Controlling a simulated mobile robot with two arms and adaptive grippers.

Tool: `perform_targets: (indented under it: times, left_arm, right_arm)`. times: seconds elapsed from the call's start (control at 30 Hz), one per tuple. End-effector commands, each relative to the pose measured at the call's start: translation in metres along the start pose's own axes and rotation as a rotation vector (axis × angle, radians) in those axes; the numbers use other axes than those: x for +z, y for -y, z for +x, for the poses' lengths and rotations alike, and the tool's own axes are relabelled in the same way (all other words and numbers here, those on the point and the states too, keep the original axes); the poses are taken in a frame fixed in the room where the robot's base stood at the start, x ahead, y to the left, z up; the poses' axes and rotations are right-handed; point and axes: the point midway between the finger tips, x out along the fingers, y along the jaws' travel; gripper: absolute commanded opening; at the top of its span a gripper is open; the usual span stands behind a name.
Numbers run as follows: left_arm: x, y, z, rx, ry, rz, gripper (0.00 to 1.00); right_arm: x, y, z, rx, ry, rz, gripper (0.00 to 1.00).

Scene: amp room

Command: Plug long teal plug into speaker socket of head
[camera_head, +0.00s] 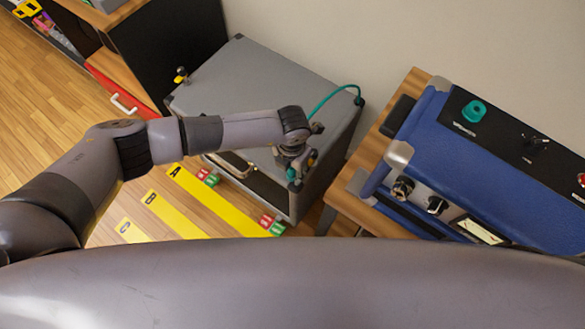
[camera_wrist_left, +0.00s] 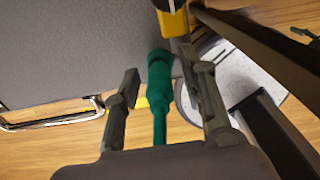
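My left arm reaches in from the left, and its gripper (camera_head: 300,172) points down at the front right edge of the grey cabinet. In the left wrist view a long teal plug (camera_wrist_left: 158,78) lies between the two fingers of this gripper (camera_wrist_left: 163,85). Gaps show on both sides of the plug, so the fingers look open around it. A teal cable (camera_head: 330,98) runs from the cabinet's back right corner to the gripper. The blue amp head (camera_head: 460,150) stands at the right. A round teal socket (camera_head: 474,111) sits on its black panel; its lettering is too small to read.
The grey cabinet (camera_head: 262,72) stands against the wall, with a small yellow-and-black piece (camera_head: 181,75) at its left edge. A wooden stand (camera_head: 345,205) supports the head. Yellow lettered strips (camera_head: 215,198) and small red and green blocks lie on the floor. A black-sided wooden unit (camera_head: 165,50) stands behind.

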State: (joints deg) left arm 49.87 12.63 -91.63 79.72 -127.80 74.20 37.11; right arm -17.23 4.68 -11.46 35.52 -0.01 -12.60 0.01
Motion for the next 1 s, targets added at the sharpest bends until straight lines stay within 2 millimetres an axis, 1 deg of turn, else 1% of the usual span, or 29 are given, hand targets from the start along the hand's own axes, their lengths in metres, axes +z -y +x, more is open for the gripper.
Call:
perform_targets:
  times: [0.77,0.87,1.0]
  left_arm:
    - [0.0,-0.0002,-0.0001,0.0,0.0,0.0,0.38]
    - [0.0,-0.0002,-0.0001,0.0,0.0,0.0,0.34]
    - [0.0,-0.0002,-0.0001,0.0,0.0,0.0,0.24]
  right_arm:
    - [-0.0012,-0.0003,0.002,0.0,-0.002,0.001,0.4]
    - [-0.0012,-0.0002,0.002,0.0,-0.002,0.001,0.4]
    - [-0.0012,0.0003,0.002,0.0,-0.002,0.001,0.4]
